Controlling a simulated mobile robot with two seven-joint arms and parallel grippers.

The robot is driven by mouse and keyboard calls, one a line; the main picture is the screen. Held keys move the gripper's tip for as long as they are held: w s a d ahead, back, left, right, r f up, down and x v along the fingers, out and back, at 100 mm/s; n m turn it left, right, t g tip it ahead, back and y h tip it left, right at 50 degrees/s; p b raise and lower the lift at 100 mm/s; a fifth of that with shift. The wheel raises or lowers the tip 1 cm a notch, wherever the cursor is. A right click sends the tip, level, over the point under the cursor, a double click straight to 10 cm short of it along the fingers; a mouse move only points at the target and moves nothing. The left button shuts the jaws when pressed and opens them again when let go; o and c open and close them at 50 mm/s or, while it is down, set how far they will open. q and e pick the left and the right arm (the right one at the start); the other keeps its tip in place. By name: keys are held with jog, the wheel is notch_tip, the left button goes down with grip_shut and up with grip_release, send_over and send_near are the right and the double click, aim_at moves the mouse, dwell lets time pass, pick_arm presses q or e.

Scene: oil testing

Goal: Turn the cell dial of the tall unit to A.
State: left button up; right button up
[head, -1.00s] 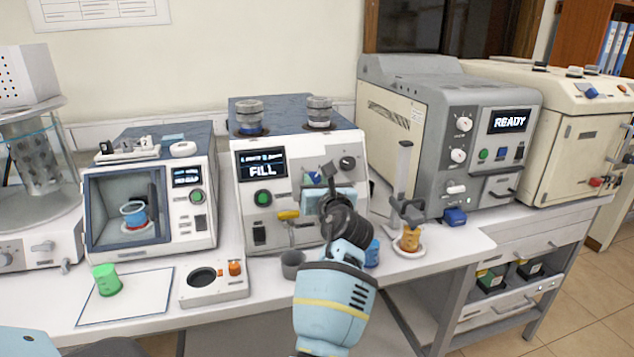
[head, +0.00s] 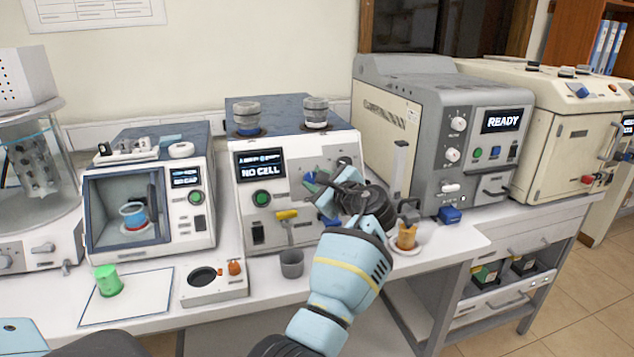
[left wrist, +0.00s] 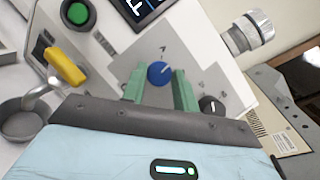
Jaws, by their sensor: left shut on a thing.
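The tall unit (head: 300,150) stands at the middle of the bench in the head view, its screen (head: 262,163) reading NO CELL. Its blue cell dial (head: 309,177) is partly hidden by my left gripper (head: 318,186). In the left wrist view the round blue dial (left wrist: 159,72) sits between the two green fingers of my left gripper (left wrist: 160,80), which is shut on it. A pale pointer line on the dial points up and slightly right in that view. The letters around it are too small to read surely.
A yellow-handled tap (head: 287,214) and a grey cup (head: 291,263) are left of my gripper. A black knob (left wrist: 210,106) is close beside the fingers. The grey READY unit (head: 450,150) and an amber beaker (head: 406,237) are to the right.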

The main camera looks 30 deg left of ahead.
pick_arm(q)
jog(key=n+g, duration=0.1)
jog(key=n, duration=0.3)
jog(key=shift+w+r+g+h, duration=0.1)
jog(key=shift+r+g+h, duration=0.1)
jog(key=shift+g+h, duration=0.15)
jog(key=shift+n+g+h, duration=0.35)
jog(key=shift+n+g, duration=0.2)
jog(key=shift+n, duration=1.15)
jog(key=o, duration=1)
jog(key=shift+d, duration=0.1)
jog(key=v, duration=0.7)
jog(key=shift+d+r, duration=0.2)
jog(key=shift+d, duration=0.05)
